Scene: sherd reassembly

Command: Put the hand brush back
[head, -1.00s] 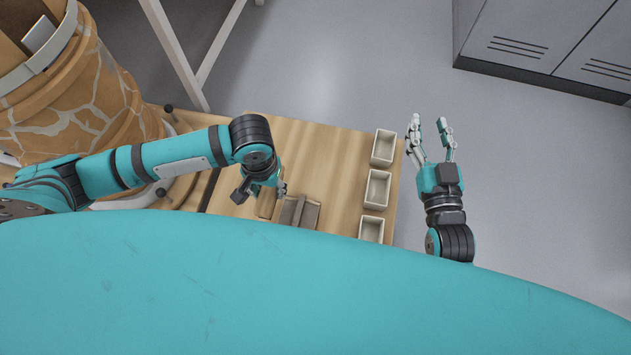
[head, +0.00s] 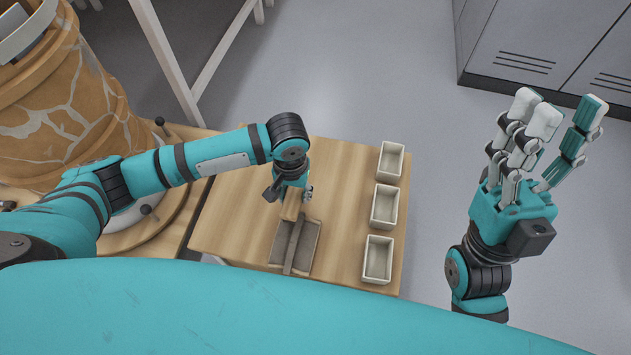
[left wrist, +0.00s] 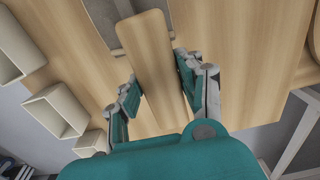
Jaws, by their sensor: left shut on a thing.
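The hand brush's flat wooden handle (left wrist: 155,70) lies between the two fingers of my left gripper (left wrist: 158,88) in the left wrist view. In the head view the left gripper (head: 292,192) is shut on the handle (head: 292,208), just behind a grey-brown tray (head: 309,246). The brush's far end is over or in the tray; whether it touches is not clear. The tray also shows at the top of the left wrist view (left wrist: 104,16). My right gripper (head: 555,120) is open and empty, off the table's right side.
The wooden table (head: 335,180) has three pale open boxes along its right edge, with the middle box (head: 384,206) between the others. A large cracked pot (head: 60,110) stands on a turntable at left. Grey lockers (head: 545,50) stand at back right.

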